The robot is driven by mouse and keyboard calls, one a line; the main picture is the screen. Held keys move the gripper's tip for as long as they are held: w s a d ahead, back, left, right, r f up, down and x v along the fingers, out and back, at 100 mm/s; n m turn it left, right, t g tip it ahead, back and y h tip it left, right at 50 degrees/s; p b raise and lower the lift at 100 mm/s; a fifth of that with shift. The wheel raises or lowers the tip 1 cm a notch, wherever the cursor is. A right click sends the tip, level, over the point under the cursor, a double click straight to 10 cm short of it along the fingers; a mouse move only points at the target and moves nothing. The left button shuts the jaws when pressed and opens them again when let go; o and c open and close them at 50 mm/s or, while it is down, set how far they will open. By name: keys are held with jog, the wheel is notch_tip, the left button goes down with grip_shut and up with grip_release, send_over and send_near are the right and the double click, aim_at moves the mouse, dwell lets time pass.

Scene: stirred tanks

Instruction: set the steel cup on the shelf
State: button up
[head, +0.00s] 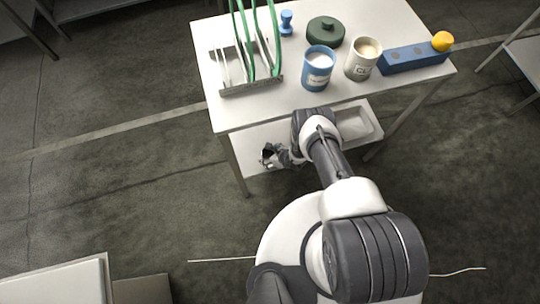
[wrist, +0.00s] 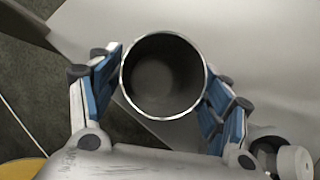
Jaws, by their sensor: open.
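The steel cup (wrist: 163,75) is in the wrist view, seen from above with its round mouth facing the camera and its inside empty. My gripper (wrist: 163,80) has its blue-padded fingers apart, one on each side of the cup. Whether the pads touch it is hard to tell. In the head view my gripper (head: 272,155) is low at the front left of the shelf (head: 250,143), under the tabletop. The cup is too small and shadowed there to make out clearly. The wrist view shows the pale shelf surface (wrist: 255,35) behind the cup; contact between them is unclear.
The tabletop (head: 240,110) above carries a rack with green plates (head: 250,80), a blue mug (head: 318,70), a cream mug (head: 362,62), a dark green lid (head: 325,30) and a blue block (head: 408,58). A white tray (head: 372,122) sits right on the shelf.

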jog(key=p+v, duration=1)
jog(key=v, duration=0.1)
jog(key=shift+r, duration=0.2)
